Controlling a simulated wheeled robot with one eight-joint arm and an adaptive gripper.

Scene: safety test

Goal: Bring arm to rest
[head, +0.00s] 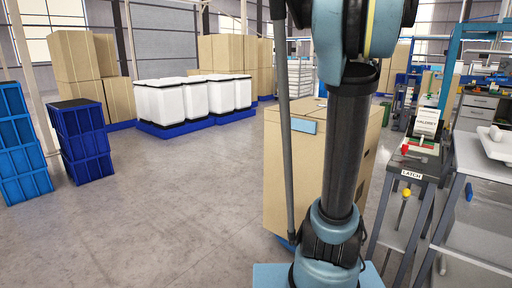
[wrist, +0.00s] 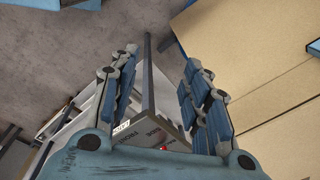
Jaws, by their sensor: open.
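My gripper (wrist: 161,62) shows in the wrist view with its two blue-padded fingers spread apart, open and with nothing gripped between them. Beyond the fingers lie a dark grey surface with small labels (wrist: 150,138) and a thin dark bar (wrist: 148,75). In the head view my arm stands upright in the middle, in front of a large cardboard box. My gripper is out of sight in the head view.
The cardboard box (head: 285,165) stands close behind my arm; cardboard (wrist: 270,70) also fills the wrist view's right. A bench labelled LATCH (head: 412,174) and a grey table (head: 480,155) are at right. Blue crates (head: 82,145) stand left. Floor (head: 165,210) is clear at left.

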